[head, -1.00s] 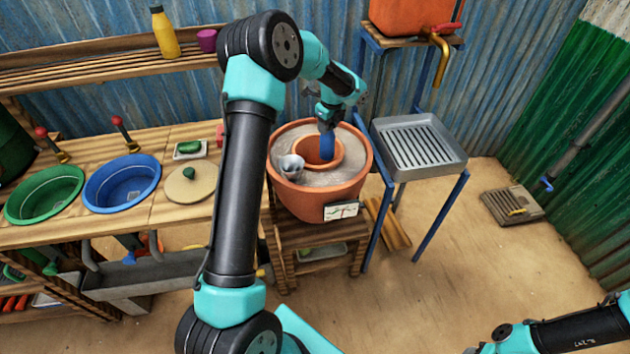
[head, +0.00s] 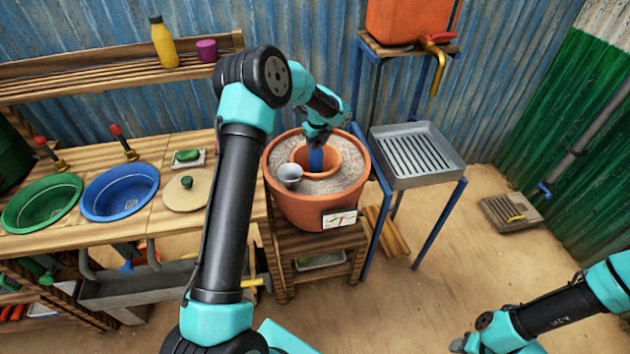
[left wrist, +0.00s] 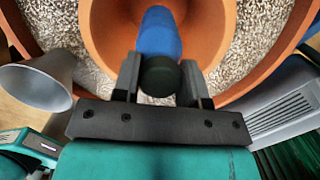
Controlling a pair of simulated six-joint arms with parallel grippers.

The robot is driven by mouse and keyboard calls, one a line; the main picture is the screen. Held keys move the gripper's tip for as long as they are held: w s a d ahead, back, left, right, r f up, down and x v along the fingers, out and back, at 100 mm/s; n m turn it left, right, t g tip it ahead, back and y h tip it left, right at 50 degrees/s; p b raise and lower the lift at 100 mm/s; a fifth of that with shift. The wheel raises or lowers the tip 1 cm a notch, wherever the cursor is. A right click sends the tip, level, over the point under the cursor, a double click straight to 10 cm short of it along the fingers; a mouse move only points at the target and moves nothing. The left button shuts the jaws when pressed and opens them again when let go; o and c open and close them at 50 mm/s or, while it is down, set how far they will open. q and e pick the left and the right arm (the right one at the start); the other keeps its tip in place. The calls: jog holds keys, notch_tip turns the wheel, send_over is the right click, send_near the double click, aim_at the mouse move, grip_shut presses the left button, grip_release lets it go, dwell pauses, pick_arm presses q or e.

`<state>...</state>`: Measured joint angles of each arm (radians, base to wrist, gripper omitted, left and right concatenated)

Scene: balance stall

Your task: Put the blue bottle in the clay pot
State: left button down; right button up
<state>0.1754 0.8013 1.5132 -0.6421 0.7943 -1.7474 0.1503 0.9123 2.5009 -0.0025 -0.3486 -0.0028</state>
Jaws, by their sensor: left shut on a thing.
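My left gripper (head: 317,134) is shut on the blue bottle (head: 316,160) by its dark cap end. In the left wrist view the dark cap (left wrist: 158,76) sits between the two fingers of the gripper (left wrist: 160,84), and the blue body (left wrist: 158,32) points away into the inner bowl. The clay pot (head: 312,211) is a large terracotta pot with grey sand around a smaller inner clay pot (head: 335,154). The bottle hangs upright at the inner pot's mouth, its lower part inside. I cannot tell whether it touches the bottom.
A small grey cup (head: 290,175) stands on the sand left of the inner pot; it also shows in the left wrist view (left wrist: 38,83). A dial (head: 340,218) is on the pot's front. A metal tray stand (head: 440,175) is close on the right, and a wooden counter with basins on the left.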

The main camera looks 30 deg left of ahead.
aim_at(316, 162)
pick_arm(q)
notch_tip(316, 162, down, 6)
jog(key=shift+r, duration=0.1)
dwell(0.4)
jog(key=shift+f, duration=2.05)
jog(key=c, duration=0.7)
grip_release()
jog(key=shift+o, duration=0.2)
jog(key=r, duration=0.4)
jog(key=d+r, duration=0.1)
jog(key=r, duration=0.7)
jog(key=shift+s+d+r, duration=0.1)
jog(key=shift+s+d, duration=0.05)
jog(key=shift+s, duration=0.2)
